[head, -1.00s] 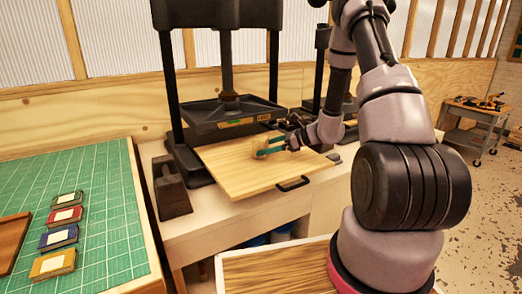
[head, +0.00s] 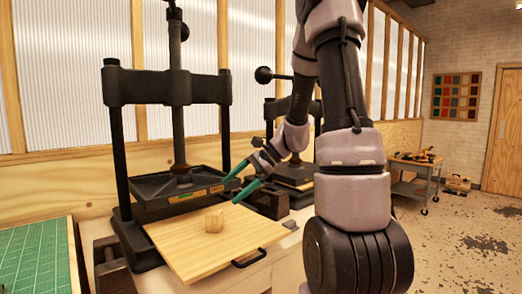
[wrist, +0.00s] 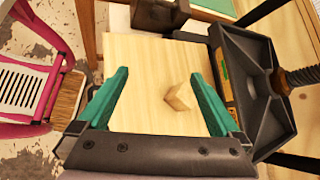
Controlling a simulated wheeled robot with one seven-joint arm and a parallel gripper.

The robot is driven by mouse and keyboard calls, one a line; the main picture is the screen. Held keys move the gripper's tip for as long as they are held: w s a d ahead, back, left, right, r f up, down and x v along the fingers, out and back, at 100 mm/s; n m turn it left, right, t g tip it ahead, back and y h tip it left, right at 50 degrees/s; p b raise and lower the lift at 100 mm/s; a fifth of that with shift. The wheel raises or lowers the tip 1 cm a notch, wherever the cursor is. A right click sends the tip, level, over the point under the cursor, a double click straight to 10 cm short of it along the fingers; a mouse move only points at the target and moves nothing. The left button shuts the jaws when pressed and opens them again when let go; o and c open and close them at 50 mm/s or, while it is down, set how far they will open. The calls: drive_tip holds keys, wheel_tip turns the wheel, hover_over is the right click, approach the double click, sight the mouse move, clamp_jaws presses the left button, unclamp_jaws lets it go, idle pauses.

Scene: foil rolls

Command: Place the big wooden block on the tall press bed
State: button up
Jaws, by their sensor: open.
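A pale wooden block (head: 214,220) sits on the tall press's pulled-out wooden bed (head: 188,258), which has a dark handle at its front. The block rests near the bed's middle, just in front of the dark platen. My gripper (head: 231,187) is above and to the right of the block, its teal fingers spread and empty. In the wrist view the block (wrist: 180,98) lies on the bed (wrist: 140,60) beyond the open gripper (wrist: 160,75), apart from both fingers. No other wooden block is visible for comparing size.
The tall black press (head: 168,90) stands over the bed, its platen (head: 178,190) raised. A smaller press (head: 292,172) is behind my arm. A green cutting mat (head: 38,262) lies at left. A grey cart (head: 418,172) with tools stands back right on open floor.

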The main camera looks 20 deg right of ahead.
drive_tip(key=s+d+r+n+t+h, duration=0.1)
drive_tip(key=s+r+n+t+h, duration=0.4)
drive_tip(key=s+r+n, duration=0.6)
drive_tip(key=s+r+h, duration=0.2)
drive_tip(key=s+r, duration=0.2)
drive_tip(key=s, duration=0.1)
drive_tip(key=shift+s+d+h, duration=0.4)
